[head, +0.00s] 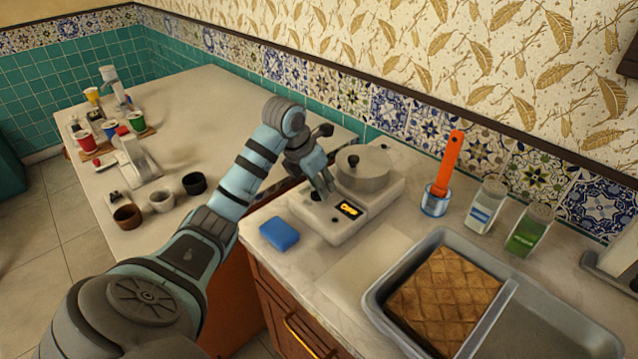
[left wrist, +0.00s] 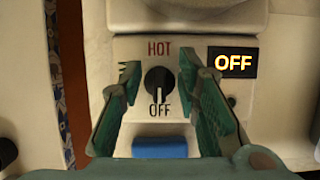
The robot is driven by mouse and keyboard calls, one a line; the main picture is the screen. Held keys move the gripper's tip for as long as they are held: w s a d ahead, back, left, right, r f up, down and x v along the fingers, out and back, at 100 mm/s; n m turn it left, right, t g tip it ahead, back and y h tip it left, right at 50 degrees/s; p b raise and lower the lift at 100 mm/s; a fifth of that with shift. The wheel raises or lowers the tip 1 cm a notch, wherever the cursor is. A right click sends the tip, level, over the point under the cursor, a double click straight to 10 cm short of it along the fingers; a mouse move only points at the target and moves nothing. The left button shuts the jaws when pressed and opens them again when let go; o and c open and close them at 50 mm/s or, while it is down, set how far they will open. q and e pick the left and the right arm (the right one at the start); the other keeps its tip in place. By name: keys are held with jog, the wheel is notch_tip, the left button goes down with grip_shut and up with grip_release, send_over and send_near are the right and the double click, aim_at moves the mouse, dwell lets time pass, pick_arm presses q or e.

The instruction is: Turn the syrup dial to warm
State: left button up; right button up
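The syrup warmer (head: 325,222) is a cream box with a round lidded metal pot (head: 362,168) on top, standing on the counter. In the left wrist view its black dial (left wrist: 158,80) sits between a red HOT label above and a black OFF label below. The dial's white mark points down at OFF, and the lit display (left wrist: 233,62) reads OFF. My left gripper (head: 325,190) is over the warmer's front. In the wrist view the left gripper (left wrist: 159,72) is open, its green fingers on either side of the dial with gaps. My right gripper is not in view.
A blue sponge (head: 279,234) lies in front of the warmer. An orange-handled tool stands in a metal cup (head: 435,201) to the right, near two labelled containers (head: 529,229). A tray (head: 375,299) with scored pastry is at front right. Cups and spools occupy the left table (head: 210,110).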

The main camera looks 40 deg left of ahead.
pick_arm(q)
jog(key=shift+d+r, duration=0.1)
grip_shut()
jog(key=shift+r+m, duration=0.1)
jog(key=shift+m, duration=0.2)
jog(key=shift+m+p, duration=0.3)
jog(key=shift+m+h+p, duration=0.45)
jog(key=shift+m+h, duration=0.15)
jog(key=shift+m, duration=0.4)
jog(key=m+h, duration=0.1)
jog(key=m, duration=0.1)
jog(key=shift+m+g+p, duration=0.3)
jog(key=shift+m+g, duration=0.1)
jog(key=shift+m+h, duration=0.3)
jog(key=shift+m, duration=0.6)
jog(key=m, duration=0.1)
jog(key=m+g, duration=0.1)
jog(key=m, duration=0.1)
jog(key=m+g+h, duration=0.1)
jog(key=shift+s+d+f+m, duration=0.15)
jog(key=shift+s+f+m, duration=0.05)
jog(key=shift+f+m, duration=0.1)
jog(key=m+g+b, duration=0.1)
jog(key=m+g, duration=0.1)
jog(key=m, duration=0.3)
jog(key=shift+s, duration=0.15)
jog(key=shift+m, duration=0.3)
